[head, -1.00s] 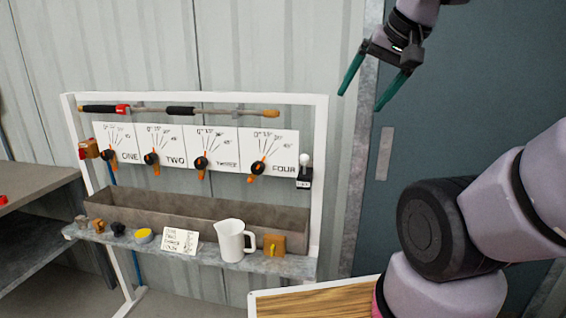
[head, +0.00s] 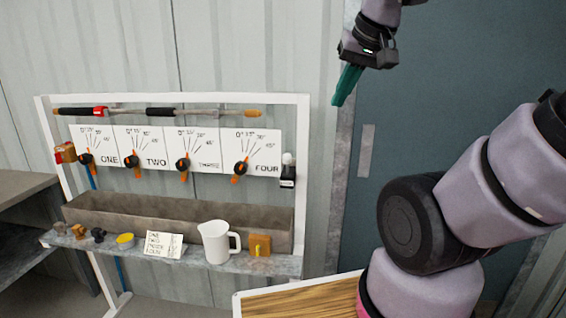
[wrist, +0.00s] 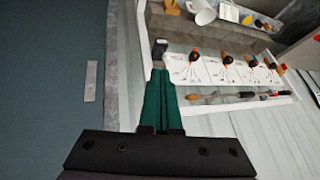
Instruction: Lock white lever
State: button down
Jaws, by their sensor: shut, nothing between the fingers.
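The white lever (head: 288,159) has a rounded white knob on a black base with a small label. It is fixed at the right end of the dial panel, by the rack's right post. My gripper (head: 343,99) is above and to the right of it in the head view, with its green fingers closed together and empty, pointing down. In the wrist view the shut fingers (wrist: 157,80) point toward the lever (wrist: 160,46), which shows just beyond their tips. The fingers look apart from the lever in the head view.
Four-dial panel signs with orange-black handles (head: 240,168) sit left of the lever. A shelf below holds a white jug (head: 216,243), a yellow block (head: 260,245) and a note card (head: 165,244). A spray lance (head: 175,112) lies along the rack's top. A blue-grey door (head: 420,140) stands right.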

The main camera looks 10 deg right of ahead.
aim_at(287, 164)
jog(key=w+a+f+n+h, duration=0.2)
jog(key=w+a+f+n, duration=0.5)
jog(key=n, duration=0.7)
jog(key=w+a+f+n+g+h, duration=0.1)
jog(key=w+a+f+n, duration=0.6)
jog(key=n, duration=0.7)
jog(key=shift+w+h, duration=0.35)
jog(key=shift+h, duration=0.45)
jog(key=shift+d+f, duration=0.1)
jog(key=w+d+f, duration=0.5)
jog(key=w+f, duration=0.2)
jog(key=shift+d+f, duration=0.2)
jog(key=shift+d, duration=0.1)
jog(key=shift+d+r+g, duration=0.1)
jog(key=shift+g, duration=0.2)
